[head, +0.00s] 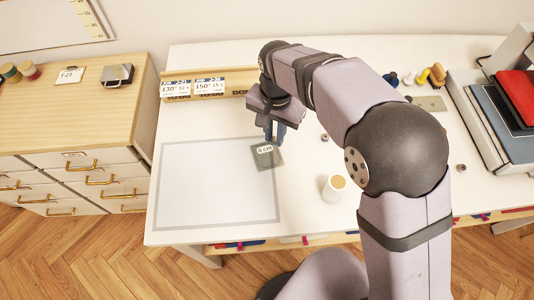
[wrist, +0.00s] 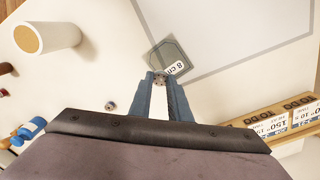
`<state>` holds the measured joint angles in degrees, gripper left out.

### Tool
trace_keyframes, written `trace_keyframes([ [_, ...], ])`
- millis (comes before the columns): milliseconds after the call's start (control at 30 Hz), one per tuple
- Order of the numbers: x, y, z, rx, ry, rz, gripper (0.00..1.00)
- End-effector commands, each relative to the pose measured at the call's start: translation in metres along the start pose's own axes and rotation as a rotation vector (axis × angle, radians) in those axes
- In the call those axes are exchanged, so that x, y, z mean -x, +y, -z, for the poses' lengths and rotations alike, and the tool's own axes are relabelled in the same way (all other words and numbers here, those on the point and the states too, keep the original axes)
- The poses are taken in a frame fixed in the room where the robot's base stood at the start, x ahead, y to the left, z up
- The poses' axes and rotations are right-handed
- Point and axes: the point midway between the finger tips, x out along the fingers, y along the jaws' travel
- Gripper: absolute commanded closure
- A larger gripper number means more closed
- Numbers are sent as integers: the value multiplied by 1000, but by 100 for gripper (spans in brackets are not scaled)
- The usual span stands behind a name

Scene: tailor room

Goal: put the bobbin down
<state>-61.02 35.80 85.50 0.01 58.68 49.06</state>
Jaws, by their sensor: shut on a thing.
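In the wrist view the bobbin overlaps the tile's edge (wrist: 165,52). I cannot tell whether it touches the tile or the table. In the head view the fingers hide it. A second small metal bobbin-like piece (wrist: 110,106) lies loose on the table; it also shows in the head view (head: 324,137).
A large grey-bordered white mat (head: 200,190) lies under part of the tile. A white cylinder with a tan top (head: 334,188) stands to the right. A wooden rail with number cards (head: 205,85) is behind. Thread spools (head: 422,76) and a red-topped stack (head: 515,95) are at the right.

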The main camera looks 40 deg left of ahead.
Motion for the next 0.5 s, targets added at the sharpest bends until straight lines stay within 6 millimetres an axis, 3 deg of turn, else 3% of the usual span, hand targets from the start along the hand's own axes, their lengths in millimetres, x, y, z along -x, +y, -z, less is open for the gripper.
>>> trace_keyframes([
  [200, 27, -18, 16, -162, 1, 1, 100],
  [500, 31, -11, 10, -336, 0, -1, 100],
])
